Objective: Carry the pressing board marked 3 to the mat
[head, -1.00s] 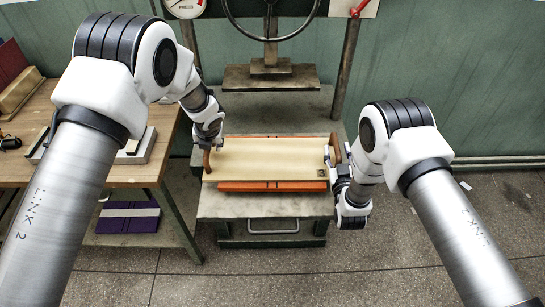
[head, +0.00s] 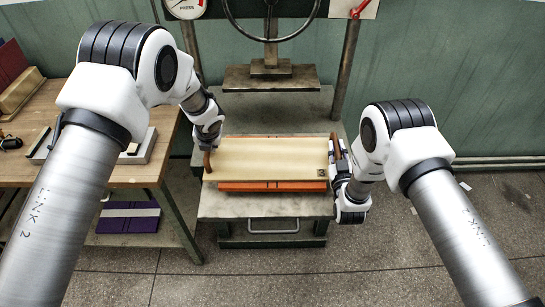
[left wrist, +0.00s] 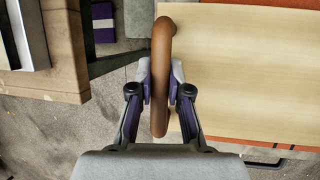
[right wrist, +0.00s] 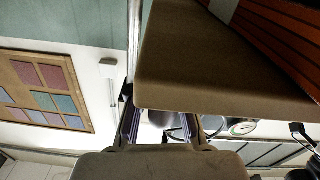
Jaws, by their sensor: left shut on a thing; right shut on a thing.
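My left gripper (head: 207,145) is shut on the board's brown left handle, seen clearly in the left wrist view (left wrist: 161,80). My right gripper (head: 340,165) is shut at the brown right handle (head: 335,146), its grip partly hidden. I cannot make out a mat.
The press platen (head: 270,77) hangs behind the board under a handwheel. The grey press bed (head: 265,205) is bare in front. A wooden table (head: 120,175) stands at left, with a purple bundle (head: 128,218) low beside it. The floor at right is clear.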

